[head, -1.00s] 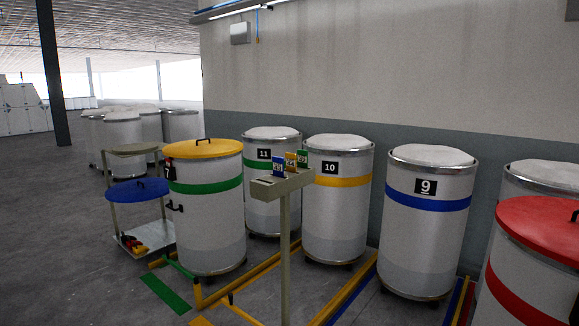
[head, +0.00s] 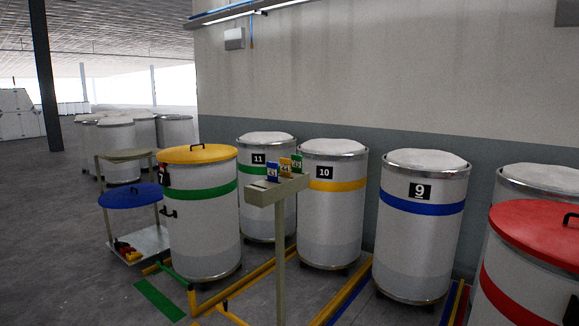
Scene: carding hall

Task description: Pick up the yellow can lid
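The yellow can lid (head: 197,154) lies on top of a white can with a green band (head: 200,225), marked 7, left of the middle.
A post with a card tray (head: 278,188) stands in front of open cans 10 (head: 333,230), 11 and 9 (head: 418,245). A red-lidded can (head: 535,235) is at right. A cart with a blue lid (head: 130,197) stands at left.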

